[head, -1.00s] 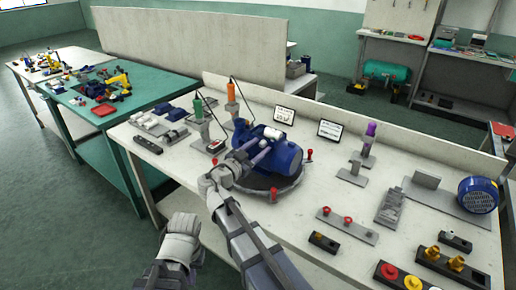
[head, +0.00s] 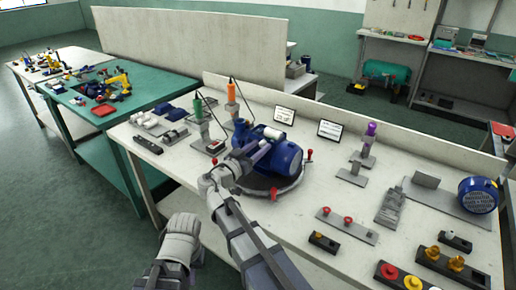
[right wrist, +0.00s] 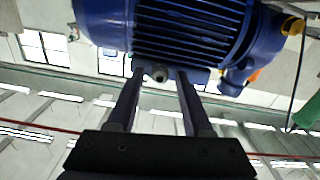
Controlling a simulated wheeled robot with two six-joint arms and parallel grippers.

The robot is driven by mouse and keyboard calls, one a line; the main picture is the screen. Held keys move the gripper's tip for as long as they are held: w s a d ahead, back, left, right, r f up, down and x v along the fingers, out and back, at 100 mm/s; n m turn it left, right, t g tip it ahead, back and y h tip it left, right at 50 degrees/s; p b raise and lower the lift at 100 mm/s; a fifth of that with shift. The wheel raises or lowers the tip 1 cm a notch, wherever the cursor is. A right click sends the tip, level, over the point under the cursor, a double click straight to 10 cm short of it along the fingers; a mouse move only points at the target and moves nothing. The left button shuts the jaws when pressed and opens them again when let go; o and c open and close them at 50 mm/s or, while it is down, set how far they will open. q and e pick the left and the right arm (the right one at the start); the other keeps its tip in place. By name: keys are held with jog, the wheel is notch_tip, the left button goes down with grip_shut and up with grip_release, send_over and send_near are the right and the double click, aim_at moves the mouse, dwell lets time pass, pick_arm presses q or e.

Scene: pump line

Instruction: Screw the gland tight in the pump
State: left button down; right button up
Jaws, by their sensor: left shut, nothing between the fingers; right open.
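The blue pump (head: 283,157) with its ribbed motor body stands on a round dark base on the bench. In the right wrist view, the pump (right wrist: 195,28) fills the top. A small dark grey round part (right wrist: 160,75), which looks like the gland, sits at its lower edge between my fingertips. My right gripper (right wrist: 161,82) is open, one finger on each side of that part with gaps showing. In the head view, my right gripper (head: 263,150) reaches the pump's near left side; the gland is hidden there. My left arm is low at the bottom left, and its fingers cannot be seen.
Red-topped pins (head: 309,154) stand around the round base (head: 285,190). Orange (head: 231,91), green (head: 198,107) and purple (head: 371,129) handled tools stand in holders nearby. A bar with red knobs (head: 347,221) lies right.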

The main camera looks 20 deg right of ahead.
jog(key=shift+n, duration=1.1)
jog(key=shift+n, duration=1.8)
grip_shut()
jog(key=shift+m, duration=1.8)
